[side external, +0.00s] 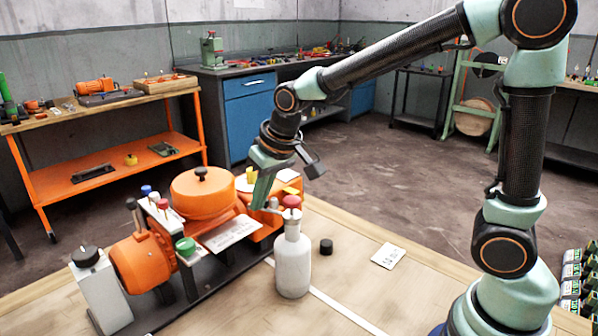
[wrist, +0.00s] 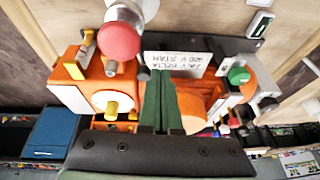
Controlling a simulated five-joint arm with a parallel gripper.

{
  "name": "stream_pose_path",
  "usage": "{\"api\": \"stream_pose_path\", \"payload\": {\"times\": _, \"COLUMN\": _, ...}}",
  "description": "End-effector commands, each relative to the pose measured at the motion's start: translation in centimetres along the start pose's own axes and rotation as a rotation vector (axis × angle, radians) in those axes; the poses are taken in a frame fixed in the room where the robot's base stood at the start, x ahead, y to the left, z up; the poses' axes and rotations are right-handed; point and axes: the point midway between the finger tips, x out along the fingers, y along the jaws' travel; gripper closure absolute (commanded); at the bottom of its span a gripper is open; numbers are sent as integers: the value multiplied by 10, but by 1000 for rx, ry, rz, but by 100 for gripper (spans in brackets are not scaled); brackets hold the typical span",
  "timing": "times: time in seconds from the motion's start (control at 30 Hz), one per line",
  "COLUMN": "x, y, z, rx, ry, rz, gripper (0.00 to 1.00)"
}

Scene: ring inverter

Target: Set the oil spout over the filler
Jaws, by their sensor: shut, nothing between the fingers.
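A white bottle with a red knob on top (side external: 292,262) stands upright on the bench in front of the orange machine. Its short grey spout (side external: 272,207) points left, toward the machine. In the wrist view its red knob (wrist: 119,41) is at the upper left. My gripper (side external: 256,206) is shut and empty, pointing down just behind and left of the bottle neck. In the wrist view my green fingers (wrist: 160,100) lie together, close to the spout; I cannot tell whether they touch. The orange machine (side external: 203,192) carries several fittings; I cannot tell which is the filler.
A black cap (side external: 326,246) and a white card (side external: 388,256) lie on the bench right of the bottle. A lettered plate (side external: 229,233) and a green button (side external: 185,246) are on the machine's near side. The bench's front right is clear.

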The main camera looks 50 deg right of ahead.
Motion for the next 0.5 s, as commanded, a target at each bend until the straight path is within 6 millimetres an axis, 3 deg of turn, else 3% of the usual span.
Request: {"api": "stream_pose_path", "payload": {"times": 0.5, "x": -2, "y": 3, "z": 4, "rx": 0, "ry": -1, "rz": 2, "gripper": 100}}
